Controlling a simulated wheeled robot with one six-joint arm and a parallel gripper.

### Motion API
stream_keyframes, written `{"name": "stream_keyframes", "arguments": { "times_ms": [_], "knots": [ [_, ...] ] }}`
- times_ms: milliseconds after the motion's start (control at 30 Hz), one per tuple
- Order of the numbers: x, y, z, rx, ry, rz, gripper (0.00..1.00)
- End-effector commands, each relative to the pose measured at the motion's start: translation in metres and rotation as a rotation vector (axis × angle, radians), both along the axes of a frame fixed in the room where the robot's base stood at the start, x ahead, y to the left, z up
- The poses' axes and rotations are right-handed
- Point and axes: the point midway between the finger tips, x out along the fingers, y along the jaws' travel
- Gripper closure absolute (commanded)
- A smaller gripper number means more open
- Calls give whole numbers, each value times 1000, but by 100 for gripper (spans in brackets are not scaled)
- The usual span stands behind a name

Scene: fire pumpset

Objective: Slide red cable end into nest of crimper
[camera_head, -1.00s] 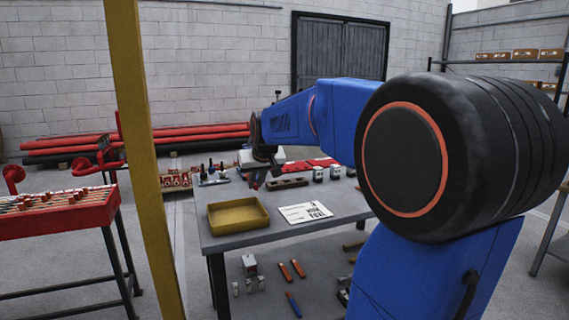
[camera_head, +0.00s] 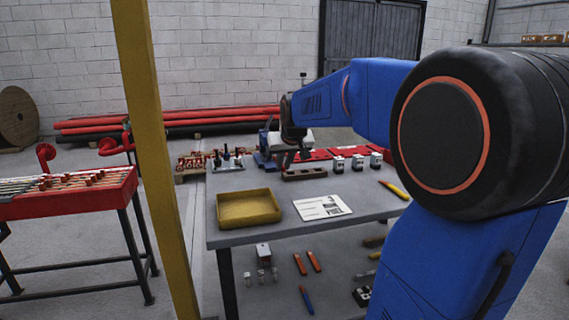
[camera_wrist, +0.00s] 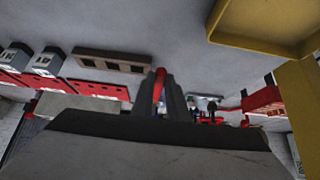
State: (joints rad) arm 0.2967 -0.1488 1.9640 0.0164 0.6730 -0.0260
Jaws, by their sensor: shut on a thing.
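My gripper (camera_wrist: 163,98) is seen from behind in the wrist view, with its fingers closed around a red cable end (camera_wrist: 159,84). In the head view my gripper (camera_head: 290,159) hangs over the back part of the grey table, just behind a brown slotted block. A blue device with a pale top (camera_head: 264,146), possibly the crimper, stands at the table's back edge, partly hidden by my wrist. Its nest cannot be made out. Whether the cable touches anything is not clear.
On the table (camera_head: 365,208) are a yellow tray (camera_head: 249,208), a white sheet (camera_head: 322,207), the brown slotted block (camera_head: 304,174), several small white-and-black boxes (camera_head: 357,162), red pieces and a yellow tool (camera_head: 394,190). A yellow post (camera_head: 152,150) stands at left.

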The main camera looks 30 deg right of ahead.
Motion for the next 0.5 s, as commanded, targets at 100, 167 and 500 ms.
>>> {"name": "stream_keyframes", "arguments": {
  "times_ms": [100, 167, 500],
  "knots": [
    [7, -2, -5, 0, 0, 0, 100],
    [11, -3, -8, 0, 0, 0, 100],
    [29, -8, -23, 0, 0, 0, 100]
  ]
}}
